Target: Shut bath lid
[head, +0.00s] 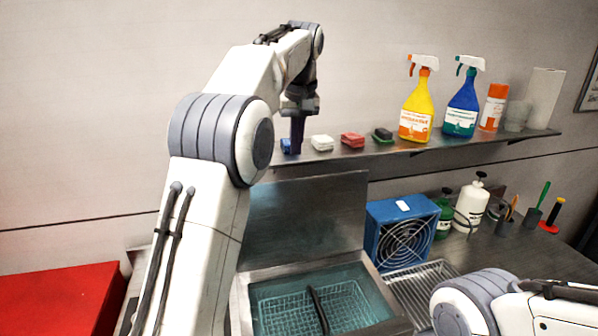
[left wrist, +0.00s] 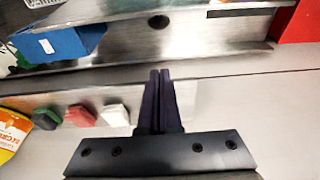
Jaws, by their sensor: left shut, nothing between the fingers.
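The bath (head: 243,293) is a metal basin at the bottom centre of the head view, with a wire basket (head: 345,300) in bluish liquid. Its metal lid (head: 310,220) stands open, upright at the back of the bath. The lid also appears as a shiny panel in the left wrist view (left wrist: 205,38). My left gripper (head: 297,150) is shut and empty, pointing down above the lid's top edge, near the shelf. Its dark fingers (left wrist: 158,75) are together in the left wrist view. Contact with the lid cannot be told. My right gripper is out of view.
A wall shelf (head: 460,141) holds sponges, a yellow spray bottle (head: 416,105) and a blue one (head: 462,105). A blue fan box (head: 400,232) and a drain rack (head: 420,290) stand right of the bath. A red surface (head: 60,300) lies left.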

